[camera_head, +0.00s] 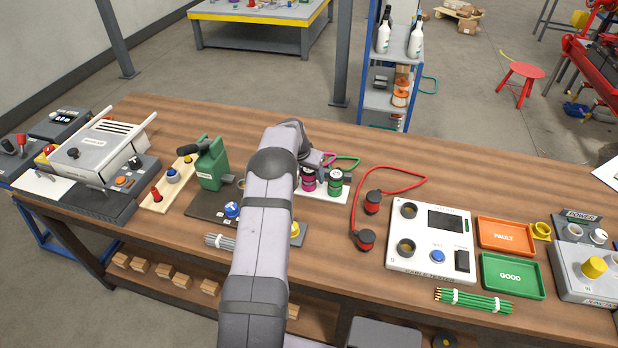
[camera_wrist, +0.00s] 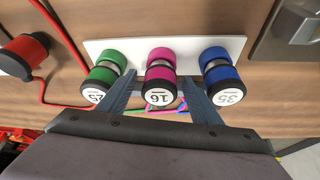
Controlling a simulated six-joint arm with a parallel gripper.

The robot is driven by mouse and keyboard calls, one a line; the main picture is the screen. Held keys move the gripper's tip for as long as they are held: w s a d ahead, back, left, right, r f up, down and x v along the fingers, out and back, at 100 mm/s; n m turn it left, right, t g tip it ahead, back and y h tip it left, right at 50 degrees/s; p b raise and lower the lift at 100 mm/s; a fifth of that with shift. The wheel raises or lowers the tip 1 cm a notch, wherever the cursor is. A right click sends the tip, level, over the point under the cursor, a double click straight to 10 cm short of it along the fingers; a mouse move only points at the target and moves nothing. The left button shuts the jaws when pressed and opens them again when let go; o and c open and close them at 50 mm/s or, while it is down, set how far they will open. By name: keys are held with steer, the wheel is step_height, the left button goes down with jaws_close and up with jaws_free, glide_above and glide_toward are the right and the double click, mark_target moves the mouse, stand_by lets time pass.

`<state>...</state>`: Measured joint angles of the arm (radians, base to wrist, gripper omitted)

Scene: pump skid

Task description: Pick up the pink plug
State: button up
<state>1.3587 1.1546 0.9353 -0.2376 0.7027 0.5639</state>
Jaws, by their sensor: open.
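The pink plug (camera_wrist: 160,77) is the middle one of three plugs on a white plate (camera_wrist: 131,46) in the wrist view, with a "16" label on its end. In the head view the pink plug (camera_head: 308,180) shows just right of my arm. My gripper (camera_wrist: 160,98) is open, with one finger on each side of the pink plug's labelled end. I cannot tell whether the fingers touch it. The green plug (camera_wrist: 104,74) is at its left and the blue plug (camera_wrist: 220,73) at its right. The blue plug is hidden by my arm in the head view.
A red cable with red-black plugs (camera_head: 364,240) lies right of the plate, near a white tester (camera_head: 430,268). Orange (camera_head: 505,236) and green (camera_head: 512,277) trays lie farther right. A green pump (camera_head: 211,165) stands left of my arm. The far middle of the bench is clear.

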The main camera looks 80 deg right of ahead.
steer(key=shift+f, duration=0.1)
steer(key=c, duration=1.3)
steer(key=shift+o, duration=0.2)
steer(key=shift+d+r, duration=0.15)
steer(key=shift+r, duration=0.35)
step_height(320, 180, up, 9)
steer(key=b, duration=0.3)
steer(key=shift+w+r, duration=0.1)
